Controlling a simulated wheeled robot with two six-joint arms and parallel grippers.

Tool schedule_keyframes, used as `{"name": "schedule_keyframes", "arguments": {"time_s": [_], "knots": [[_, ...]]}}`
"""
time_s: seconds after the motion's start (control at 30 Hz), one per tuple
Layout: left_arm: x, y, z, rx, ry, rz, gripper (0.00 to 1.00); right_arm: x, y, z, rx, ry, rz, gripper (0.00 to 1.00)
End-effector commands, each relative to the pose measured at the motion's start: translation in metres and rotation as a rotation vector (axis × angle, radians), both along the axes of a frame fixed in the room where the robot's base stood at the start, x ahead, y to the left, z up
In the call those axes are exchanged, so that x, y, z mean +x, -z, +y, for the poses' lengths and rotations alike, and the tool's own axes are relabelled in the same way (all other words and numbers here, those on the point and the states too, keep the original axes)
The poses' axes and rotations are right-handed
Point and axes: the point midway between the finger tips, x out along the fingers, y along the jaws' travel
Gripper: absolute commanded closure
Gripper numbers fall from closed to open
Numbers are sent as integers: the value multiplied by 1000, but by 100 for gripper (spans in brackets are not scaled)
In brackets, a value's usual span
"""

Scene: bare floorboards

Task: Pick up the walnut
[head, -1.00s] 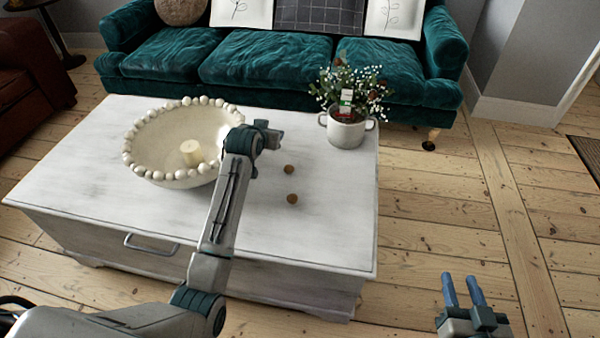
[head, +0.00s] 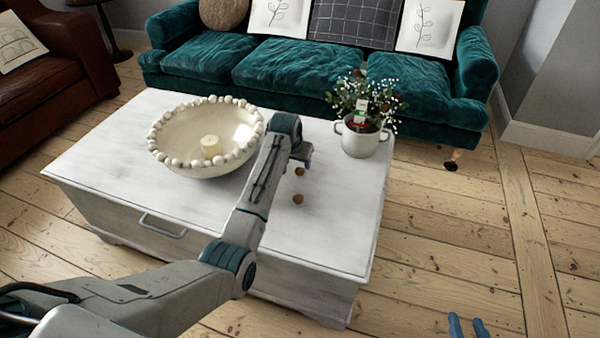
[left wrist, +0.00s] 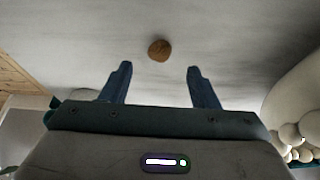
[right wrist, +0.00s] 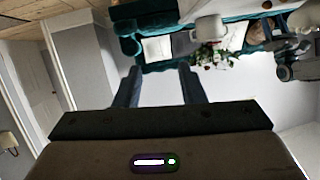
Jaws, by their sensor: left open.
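In the left wrist view, the left gripper (left wrist: 158,70) is open and empty. One walnut (left wrist: 159,50) shows there, roughly centred between the fingers and just past their tips; I cannot tell which walnut. My right gripper (head: 468,326) is open and empty at the bottom right, away from the table; it also shows in the right wrist view (right wrist: 158,72).
The coffee table (head: 330,245) also bears a large beaded bowl (head: 190,165) with a candle (head: 210,146), left of my arm. A potted plant (head: 360,140) stands at its far right corner. A teal sofa (head: 300,75) is behind. Floorboards (head: 440,225) at right are clear.

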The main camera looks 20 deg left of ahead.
Motion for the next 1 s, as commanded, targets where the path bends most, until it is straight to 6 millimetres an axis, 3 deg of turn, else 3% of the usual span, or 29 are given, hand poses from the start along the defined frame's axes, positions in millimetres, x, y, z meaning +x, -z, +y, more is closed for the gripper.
{"name": "schedule_keyframes", "arguments": {"time_s": [0.17, 0.4, 0.6, 0.9, 0.93, 1.0], "knots": [[2, 10, -1, 0, 0, 1, 45, 10, -14, -2, -6, 6, -86, 64], [9, 36, -2, 0, 0, 0, 45, 30, -60, -6, -22, 24, -342, 64], [14, 49, -2, 0, 0, 0, 45, 36, -87, -8, -30, 31, -485, 64], [15, 50, -2, 0, 0, -1, 45, 36, -93, -9, -31, 33, -512, 64], [15, 50, -2, 0, 0, -1, 47, 36, -93, -9, -31, 33, -512, 64], [15, 50, -2, 0, 0, -1, 61, 36, -93, -9, -31, 33, -511, 64]]}}
